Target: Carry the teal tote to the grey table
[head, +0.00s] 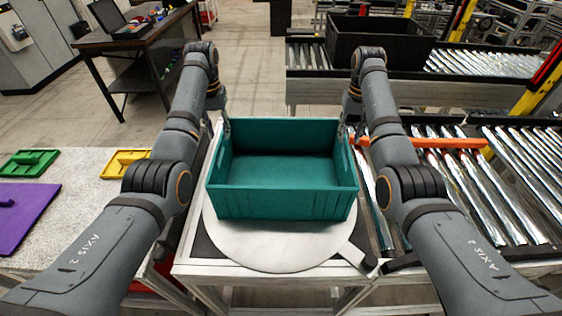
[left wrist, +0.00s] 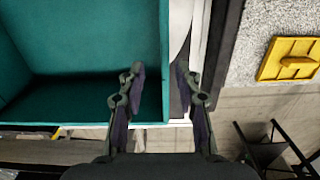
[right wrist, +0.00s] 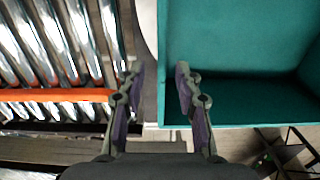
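The teal tote (head: 283,203) is open-topped and looks empty; it sits upright on a round white plate (head: 270,248) on a metal-framed stand between my arms. My left gripper (head: 227,128) is at the tote's left wall. In the left wrist view its open fingers (left wrist: 160,82) are either side of the wall, with gaps. My right gripper (head: 347,130) is at the right wall. In the right wrist view its open fingers (right wrist: 158,82) also straddle the wall without closing on it. The speckled grey table (head: 85,200) is at the left.
The grey table bears a green piece (head: 28,163), a yellow piece (head: 124,163) and a purple piece (head: 25,215); its middle is bare. A roller conveyor (head: 475,185) runs close on the right. A black bin (head: 378,42) stands on another conveyor behind. A dark workbench (head: 135,42) is at back left.

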